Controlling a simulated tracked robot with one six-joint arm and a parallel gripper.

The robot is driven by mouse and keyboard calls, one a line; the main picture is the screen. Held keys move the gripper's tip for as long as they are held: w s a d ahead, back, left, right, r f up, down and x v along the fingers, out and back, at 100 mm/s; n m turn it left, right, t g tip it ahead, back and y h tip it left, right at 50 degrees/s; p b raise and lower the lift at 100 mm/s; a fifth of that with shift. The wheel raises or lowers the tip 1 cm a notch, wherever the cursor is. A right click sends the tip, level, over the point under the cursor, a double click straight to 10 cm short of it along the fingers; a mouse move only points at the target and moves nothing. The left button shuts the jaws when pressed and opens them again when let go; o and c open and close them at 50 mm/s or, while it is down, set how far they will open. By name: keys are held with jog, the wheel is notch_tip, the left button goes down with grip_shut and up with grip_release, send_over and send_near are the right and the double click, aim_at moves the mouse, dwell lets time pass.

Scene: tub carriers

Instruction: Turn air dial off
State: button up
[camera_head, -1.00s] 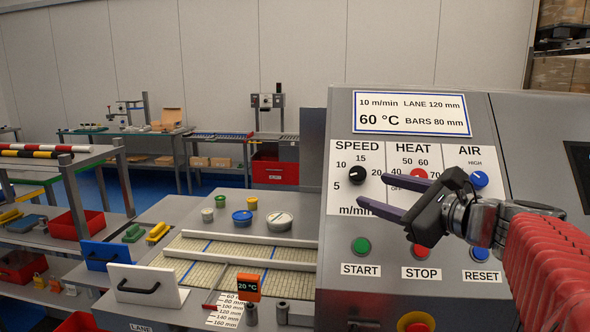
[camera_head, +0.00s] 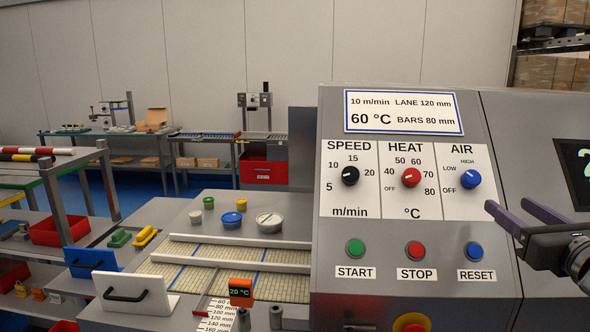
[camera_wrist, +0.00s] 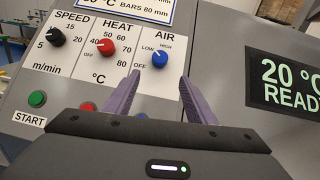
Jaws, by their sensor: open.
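The blue AIR dial (camera_head: 471,179) is on the sloped grey control panel (camera_head: 330,240), at the right of the dial row. Its labels read LOW, HIGH and OFF. Its white mark seems to point up-left, towards LOW, but it is small. My gripper (camera_head: 508,204) is open and empty, to the right of the dial and slightly lower in the head view. In the wrist view, the AIR dial (camera_wrist: 160,59) appears between and just beyond the tips of my gripper (camera_wrist: 160,76). The fingers are apart from the dial.
The black SPEED dial (camera_head: 347,176) and red HEAT dial (camera_head: 411,175) are left of the AIR dial. The green START (camera_head: 356,248), red STOP (camera_head: 416,250) and blue RESET (camera_head: 474,251) buttons lie below. A dark screen (camera_wrist: 285,85) is at the right.

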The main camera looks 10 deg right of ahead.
aim_at(475, 182)
jog(key=shift+w, duration=0.15)
jog(key=x, duration=1.3)
jog(key=shift+w+d, duration=0.1)
jog(key=shift+w, duration=0.15)
jog(key=shift+c, duration=0.3)
jog(key=c, duration=0.9)
jog(key=shift+f, duration=0.1)
jog(key=shift+c, duration=0.4)
